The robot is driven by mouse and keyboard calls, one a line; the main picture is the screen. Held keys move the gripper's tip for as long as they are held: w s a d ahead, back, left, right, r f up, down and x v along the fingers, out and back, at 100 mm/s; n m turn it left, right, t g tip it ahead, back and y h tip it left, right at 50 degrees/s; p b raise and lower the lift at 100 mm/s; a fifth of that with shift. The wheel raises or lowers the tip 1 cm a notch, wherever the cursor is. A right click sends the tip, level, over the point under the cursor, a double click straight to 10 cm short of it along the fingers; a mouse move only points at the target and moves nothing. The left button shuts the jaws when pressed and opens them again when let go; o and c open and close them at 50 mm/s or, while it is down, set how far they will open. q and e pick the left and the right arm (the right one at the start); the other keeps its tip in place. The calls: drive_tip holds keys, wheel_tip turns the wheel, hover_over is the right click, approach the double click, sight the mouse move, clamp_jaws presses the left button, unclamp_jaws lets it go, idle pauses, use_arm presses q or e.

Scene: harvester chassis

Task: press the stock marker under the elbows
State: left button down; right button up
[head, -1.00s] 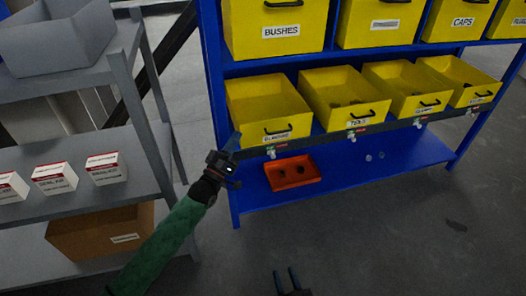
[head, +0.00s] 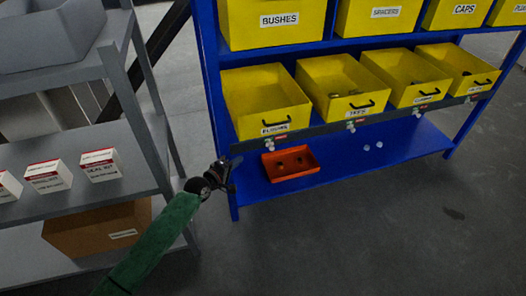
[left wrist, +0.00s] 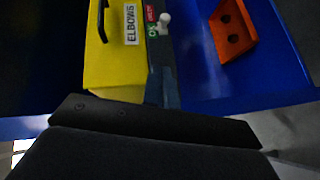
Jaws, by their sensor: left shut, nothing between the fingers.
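The elbows bin (head: 262,92) is the leftmost yellow bin in the lower row; its "ELBOWS" label (left wrist: 131,24) reads clearly in the left wrist view. Beneath it, the dark rail carries the stock marker (head: 269,145), a pale knob; this knob also shows in the left wrist view (left wrist: 165,18), beside red and green "OK" patches. My left gripper (head: 235,162) is shut and empty, left of the marker near the rail's left end. Its fingertips show in the left wrist view (left wrist: 161,82), apart from the knob. My right gripper is out of view.
An orange tray (head: 270,174) with two dark parts stands on the blue lower shelf (head: 340,161). Similar markers sit under the other bins. The blue upright is close to my left gripper. A grey rack (head: 125,100) stands left; open floor lies in front.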

sight(271, 147)
use_arm(q)
drive_tip(key=x, duration=1)
drive_tip(key=shift+w+d, duration=0.1)
drive_tip(key=shift+w+d+f, duration=0.1)
drive_tip(key=shift+d+f, duration=0.2)
drive_tip(key=shift+d, duration=0.65)
drive_tip(key=shift+w+d+f, duration=0.1)
drive_tip(key=shift+d+f, duration=0.2)
drive_tip(key=shift+d, duration=0.6)
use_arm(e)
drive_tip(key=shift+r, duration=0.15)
